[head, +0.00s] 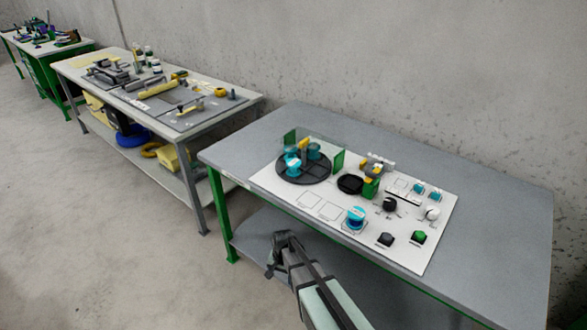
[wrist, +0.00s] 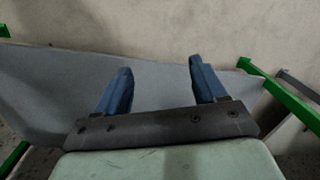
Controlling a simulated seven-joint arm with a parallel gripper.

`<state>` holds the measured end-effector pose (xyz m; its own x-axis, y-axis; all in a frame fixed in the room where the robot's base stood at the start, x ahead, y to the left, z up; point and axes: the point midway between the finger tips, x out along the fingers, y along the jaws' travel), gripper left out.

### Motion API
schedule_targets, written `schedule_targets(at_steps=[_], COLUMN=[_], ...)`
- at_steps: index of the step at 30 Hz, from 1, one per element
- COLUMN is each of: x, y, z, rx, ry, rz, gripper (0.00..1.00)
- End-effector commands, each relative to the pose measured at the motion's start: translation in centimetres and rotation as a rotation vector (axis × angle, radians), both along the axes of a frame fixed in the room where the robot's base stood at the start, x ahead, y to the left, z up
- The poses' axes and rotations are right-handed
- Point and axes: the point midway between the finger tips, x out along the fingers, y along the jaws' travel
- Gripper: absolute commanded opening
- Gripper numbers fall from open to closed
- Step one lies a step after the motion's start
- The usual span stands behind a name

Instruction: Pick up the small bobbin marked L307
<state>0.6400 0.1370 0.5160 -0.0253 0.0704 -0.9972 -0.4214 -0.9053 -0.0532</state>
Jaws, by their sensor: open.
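In the head view several blue bobbins are on the white panel (head: 325,212). One larger blue bobbin (head: 355,218) stands near the panel's front edge. Blue bobbins (head: 292,158) stand on the round black turntable (head: 303,173). Two small blue bobbins (head: 420,188) (head: 435,195) are at the panel's right back. The markings are too small to read, so I cannot tell which is L307. My gripper (head: 284,240) is in front of the table's front edge, apart from all bobbins. In the wrist view my gripper (wrist: 160,82) has its two blue fingers apart with nothing between them.
The panel lies on a grey table (head: 490,210) with green legs. It also carries a black dish (head: 350,184), knobs, a green button (head: 418,237) and upright green plates (head: 338,161). A second cluttered workbench (head: 200,120) stands to the left. The table's right side is bare.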

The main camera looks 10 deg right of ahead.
Motion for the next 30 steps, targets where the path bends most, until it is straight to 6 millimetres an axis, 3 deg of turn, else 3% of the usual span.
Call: schedule_targets(at_steps=[1,9,14,21,26,30], x=[2.5,11.9,16.8,22.6,25.3,27.1], y=[1.4,8.5,13.0,19.4,21.3,20.1], z=[1.3,9.2,14.9,24.6,30.7,35.2], rx=[0.010,0.086,0.146,0.249,0.292,0.293], ry=[-0.031,-0.168,-0.240,-0.321,-0.337,-0.316], rz=[-0.019,-0.143,-0.214,-0.325,-0.413,-0.512], gripper=[0.70,0.70,0.70,0.70,0.70,0.70])
